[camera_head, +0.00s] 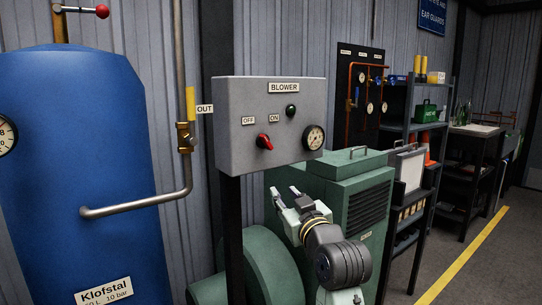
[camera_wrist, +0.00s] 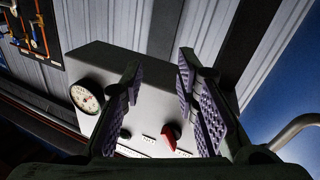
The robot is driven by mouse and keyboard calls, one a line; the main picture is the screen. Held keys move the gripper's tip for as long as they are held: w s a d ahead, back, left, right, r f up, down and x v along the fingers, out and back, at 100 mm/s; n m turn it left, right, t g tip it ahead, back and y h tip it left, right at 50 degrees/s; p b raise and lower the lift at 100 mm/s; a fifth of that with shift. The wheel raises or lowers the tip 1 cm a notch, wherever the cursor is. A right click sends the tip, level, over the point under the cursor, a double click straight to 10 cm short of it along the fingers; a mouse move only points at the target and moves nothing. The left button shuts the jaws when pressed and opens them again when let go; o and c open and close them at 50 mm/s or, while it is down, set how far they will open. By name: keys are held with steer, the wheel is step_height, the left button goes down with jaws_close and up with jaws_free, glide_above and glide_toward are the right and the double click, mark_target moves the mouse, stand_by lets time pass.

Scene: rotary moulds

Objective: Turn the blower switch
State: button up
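The blower switch (camera_head: 264,142) is a red knob on the front of a grey box labelled BLOWER, below the OFF and ON labels. Its red handle looks slanted; I cannot tell for certain which label it points to. In the wrist view the red switch (camera_wrist: 170,136) shows low between the fingers, with the box upside down. My gripper (camera_head: 286,191) is below the box in the head view, apart from the switch. In the wrist view my gripper (camera_wrist: 160,75) has its two ridged fingers spread, with nothing between them.
A green lamp (camera_head: 291,111) and a gauge (camera_head: 314,138) sit right of the switch on the box (camera_head: 235,105). A blue tank (camera_head: 80,170) and a pipe with a yellow-handled valve (camera_head: 188,135) stand left. A green machine (camera_head: 345,180) stands behind my arm.

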steer(key=s+d+r+n+g+y, duration=0.1)
steer(key=s+r+n+y, duration=0.1)
steer(key=r, duration=0.2)
steer(key=s+d+r+n+y, duration=0.1)
steer(key=s+d+r+n, duration=0.15)
steer(key=r, duration=0.25)
steer(key=n+g+y, duration=0.2)
steer(key=n, duration=0.2)
glide_toward(267, 141)
steer(key=p+x, duration=0.2)
steer(key=x, duration=0.6)
steer(key=shift+w+a, duration=0.1)
steer(key=shift+w, duration=0.1)
steer(key=shift+c, duration=0.4)
jaws_close()
